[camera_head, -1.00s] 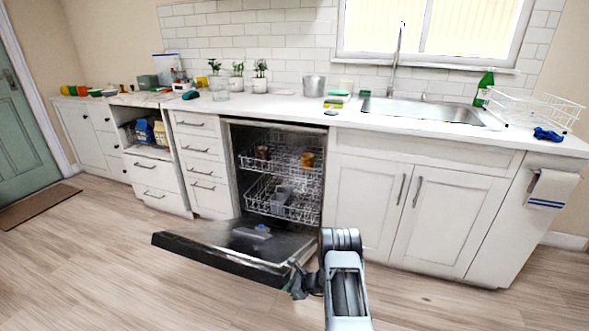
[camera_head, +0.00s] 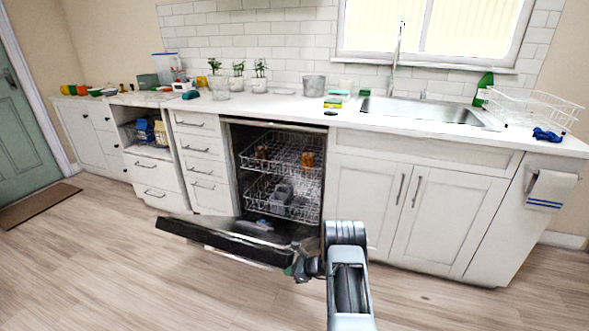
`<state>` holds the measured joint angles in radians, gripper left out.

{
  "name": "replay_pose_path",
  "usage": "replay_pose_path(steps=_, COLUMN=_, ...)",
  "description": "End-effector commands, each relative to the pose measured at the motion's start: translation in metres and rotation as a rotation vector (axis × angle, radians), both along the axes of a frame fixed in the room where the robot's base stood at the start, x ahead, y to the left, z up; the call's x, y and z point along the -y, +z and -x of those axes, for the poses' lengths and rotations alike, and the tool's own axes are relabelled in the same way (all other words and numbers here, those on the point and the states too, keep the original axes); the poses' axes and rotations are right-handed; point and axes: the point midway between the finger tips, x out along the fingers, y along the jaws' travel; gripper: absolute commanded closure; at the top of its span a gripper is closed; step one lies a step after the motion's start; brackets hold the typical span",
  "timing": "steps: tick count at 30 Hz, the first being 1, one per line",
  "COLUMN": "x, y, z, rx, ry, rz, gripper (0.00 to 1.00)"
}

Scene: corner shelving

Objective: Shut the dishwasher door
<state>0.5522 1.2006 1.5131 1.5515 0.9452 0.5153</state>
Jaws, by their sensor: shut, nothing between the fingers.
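The dishwasher (camera_head: 230,175) stands open under the counter, its two wire racks inside holding brown cups on the upper one and a grey basket below. Its door (camera_head: 215,240) hangs low and is tilted partly upward, its outer face toward me. My gripper (camera_head: 293,269) is shut and empty at the right end of the door's top edge. It appears to touch the door there, but its fingertips are small and partly hidden.
Closed drawers (camera_head: 202,160) flank the dishwasher on the left and closed cabinet doors (camera_head: 430,215) on the right. The wood floor (camera_head: 150,290) in front is clear. The counter above holds plants, a sink (camera_head: 425,108) and a dish rack (camera_head: 530,108).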

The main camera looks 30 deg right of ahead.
Motion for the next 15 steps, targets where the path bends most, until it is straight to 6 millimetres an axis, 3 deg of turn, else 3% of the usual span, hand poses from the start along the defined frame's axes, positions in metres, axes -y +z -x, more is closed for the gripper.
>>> replay_pose_path(steps=6, x=0.014, y=0.027, z=-0.015, rx=0.009, ry=-0.002, rz=0.004, gripper=1.0)
replay_pose_path(steps=15, x=0.025, y=0.044, z=-0.024, rx=0.005, ry=-0.003, rz=0.002, gripper=1.0)
